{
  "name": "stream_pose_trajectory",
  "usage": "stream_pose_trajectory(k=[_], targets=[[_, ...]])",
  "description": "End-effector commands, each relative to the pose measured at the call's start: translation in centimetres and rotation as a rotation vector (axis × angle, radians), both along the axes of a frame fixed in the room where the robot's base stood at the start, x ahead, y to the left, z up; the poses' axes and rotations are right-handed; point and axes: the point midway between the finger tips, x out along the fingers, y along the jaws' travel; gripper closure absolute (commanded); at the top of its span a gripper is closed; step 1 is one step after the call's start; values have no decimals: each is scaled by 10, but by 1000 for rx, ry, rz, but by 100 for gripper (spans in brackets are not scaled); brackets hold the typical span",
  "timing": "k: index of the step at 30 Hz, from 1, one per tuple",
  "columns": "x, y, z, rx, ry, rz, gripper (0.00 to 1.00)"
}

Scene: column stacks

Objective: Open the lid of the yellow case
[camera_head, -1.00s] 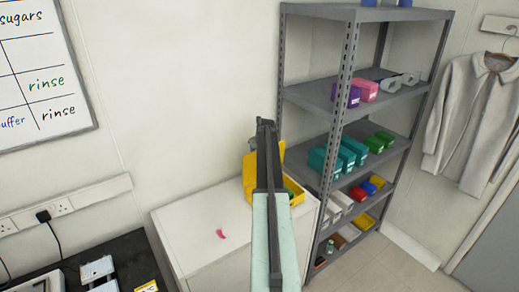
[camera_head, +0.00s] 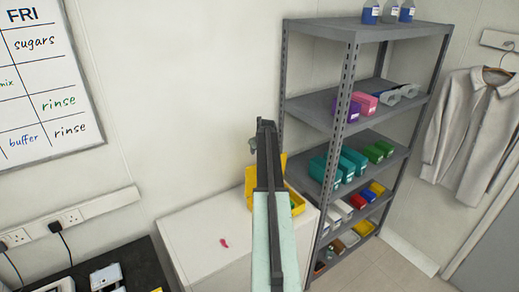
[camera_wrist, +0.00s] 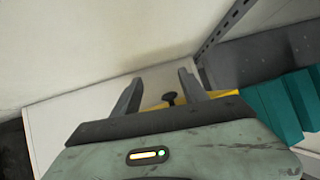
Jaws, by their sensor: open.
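The yellow case (camera_head: 298,207) stands on a white cabinet top, partly hidden behind my arm in the head view. In the wrist view a strip of yellow (camera_wrist: 152,106) and a dark round knob (camera_wrist: 170,98) show beyond and between my fingers. My gripper (camera_wrist: 160,79) is open, with nothing held between its fingers. In the head view my arm hides most of the gripper and the middle of the case.
The white cabinet top (camera_head: 195,232) is mostly clear, with a small pink-red item (camera_head: 224,243) on it. A grey metal shelf rack (camera_head: 347,120) with coloured bins stands close on the right. A dark bench (camera_head: 140,262) is at lower left.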

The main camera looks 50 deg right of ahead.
Motion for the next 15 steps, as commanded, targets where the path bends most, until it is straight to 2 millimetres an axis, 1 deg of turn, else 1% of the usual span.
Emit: stream_pose_trajectory(k=[11,15], targets=[[0,0,0,0,0,0,49],[-5,5,11,0,0,0,49]])
